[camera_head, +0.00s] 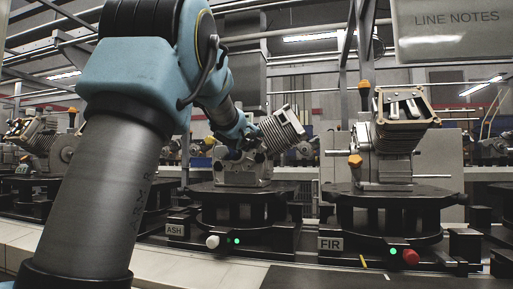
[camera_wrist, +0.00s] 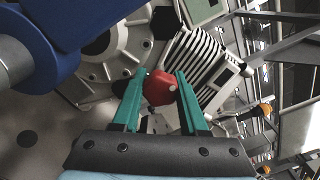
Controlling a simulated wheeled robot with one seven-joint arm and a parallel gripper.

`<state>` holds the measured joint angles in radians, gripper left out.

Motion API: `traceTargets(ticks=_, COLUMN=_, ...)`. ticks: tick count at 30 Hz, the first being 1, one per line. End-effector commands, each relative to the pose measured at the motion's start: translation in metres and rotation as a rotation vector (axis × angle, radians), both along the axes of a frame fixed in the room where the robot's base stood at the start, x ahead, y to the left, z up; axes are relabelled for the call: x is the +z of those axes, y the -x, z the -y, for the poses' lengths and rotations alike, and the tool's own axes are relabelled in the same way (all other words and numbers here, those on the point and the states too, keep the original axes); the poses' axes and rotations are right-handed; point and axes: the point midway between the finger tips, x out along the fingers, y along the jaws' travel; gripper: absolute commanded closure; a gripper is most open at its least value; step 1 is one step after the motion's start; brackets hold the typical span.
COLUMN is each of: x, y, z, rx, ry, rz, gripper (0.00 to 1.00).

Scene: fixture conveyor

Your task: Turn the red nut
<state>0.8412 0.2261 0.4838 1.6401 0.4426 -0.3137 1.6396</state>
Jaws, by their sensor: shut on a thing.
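The red nut (camera_wrist: 160,88) shows in the wrist view between the two green fingers of my gripper (camera_wrist: 161,80), which is shut on it. Behind it is the grey casing of an engine (camera_wrist: 95,72) with cooling fins to the right. In the head view this engine (camera_head: 281,131) sits tilted on the fixture marked ASH (camera_head: 176,231). My gripper (camera_head: 243,140) is at the engine's left side there. The red nut itself is hidden in the head view by my arm and gripper.
A second engine (camera_head: 404,108) stands on the fixture marked FIR (camera_head: 330,244) to the right, with orange caps and a red knob (camera_head: 411,257). The ASH fixture has a white knob (camera_head: 212,241). Another engine (camera_head: 58,152) stands at far left. A LINE NOTES board (camera_head: 445,35) hangs at upper right.

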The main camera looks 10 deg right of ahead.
Motion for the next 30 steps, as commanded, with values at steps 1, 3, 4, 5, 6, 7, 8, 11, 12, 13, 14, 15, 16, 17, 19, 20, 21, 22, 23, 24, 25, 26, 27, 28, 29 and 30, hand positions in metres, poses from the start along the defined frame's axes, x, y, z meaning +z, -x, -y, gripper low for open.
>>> traceTargets(ticks=1, x=-0.0025, y=0.0001, z=0.0005, rx=0.000, ry=-0.010, rz=0.004, gripper=1.00)
traceTargets(ticks=3, x=-0.0022, y=0.0000, z=0.0005, rx=-0.001, ry=-0.021, rz=0.008, gripper=1.00)
traceTargets(ticks=4, x=-0.0021, y=0.0000, z=0.0004, rx=-0.001, ry=-0.023, rz=0.010, gripper=1.00)
traceTargets(ticks=5, x=-0.0020, y=0.0000, z=0.0005, rx=0.000, ry=-0.025, rz=0.011, gripper=1.00)
traceTargets(ticks=6, x=-0.0019, y=0.0000, z=0.0005, rx=0.000, ry=-0.028, rz=0.011, gripper=1.00)
traceTargets(ticks=7, x=-0.0017, y=0.0000, z=0.0004, rx=0.000, ry=-0.029, rz=0.012, gripper=1.00)
traceTargets(ticks=8, x=-0.0017, y=0.0000, z=0.0004, rx=0.000, ry=-0.030, rz=0.012, gripper=1.00)
traceTargets(ticks=11, x=-0.0014, y=0.0000, z=0.0004, rx=0.000, ry=-0.030, rz=0.012, gripper=1.00)
traceTargets(ticks=12, x=-0.0015, y=0.0000, z=0.0005, rx=0.000, ry=-0.030, rz=0.012, gripper=1.00)
traceTargets(ticks=13, x=-0.0015, y=0.0000, z=0.0005, rx=0.000, ry=-0.030, rz=0.012, gripper=1.00)
traceTargets(ticks=14, x=-0.0015, y=0.0000, z=0.0005, rx=0.000, ry=-0.030, rz=0.012, gripper=1.00)
traceTargets(ticks=15, x=-0.0015, y=0.0000, z=0.0005, rx=0.000, ry=-0.030, rz=0.012, gripper=1.00)
traceTargets(ticks=16, x=-0.0015, y=0.0000, z=0.0005, rx=0.000, ry=-0.030, rz=0.012, gripper=1.00)
traceTargets(ticks=17, x=-0.0015, y=0.0000, z=0.0005, rx=0.000, ry=-0.030, rz=0.012, gripper=1.00)
traceTargets(ticks=19, x=-0.0015, y=0.0000, z=0.0005, rx=0.000, ry=-0.029, rz=0.012, gripper=0.51)
traceTargets(ticks=20, x=-0.0014, y=0.0001, z=0.0005, rx=0.000, ry=-0.029, rz=0.012, gripper=0.47)
traceTargets(ticks=21, x=-0.0013, y=0.0000, z=0.0005, rx=0.000, ry=-0.029, rz=0.012, gripper=0.43)
traceTargets(ticks=22, x=-0.0011, y=0.0000, z=0.0005, rx=0.000, ry=-0.029, rz=0.012, gripper=0.39)
traceTargets(ticks=23, x=-0.0011, y=0.0000, z=0.0004, rx=0.000, ry=-0.029, rz=0.012, gripper=0.36)
traceTargets(ticks=24, x=-0.0009, y=0.0000, z=0.0004, rx=0.000, ry=-0.029, rz=0.012, gripper=0.31)
traceTargets(ticks=25, x=-0.0008, y=0.0001, z=0.0003, rx=0.000, ry=-0.028, rz=0.013, gripper=0.28)
traceTargets(ticks=26, x=-0.0008, y=0.0001, z=0.0003, rx=0.000, ry=-0.028, rz=0.014, gripper=0.27)
traceTargets(ticks=27, x=-0.0006, y=0.0000, z=0.0002, rx=0.000, ry=-0.028, rz=0.014, gripper=0.27)
traceTargets(ticks=28, x=-0.0006, y=0.0000, z=0.0002, rx=0.000, ry=-0.028, rz=0.014, gripper=0.27)
traceTargets(ticks=29, x=-0.0006, y=0.0000, z=0.0001, rx=0.000, ry=-0.028, rz=0.014, gripper=0.27)
traceTargets(ticks=30, x=-0.0005, y=0.0000, z=0.0002, rx=0.000, ry=-0.028, rz=0.014, gripper=0.27)
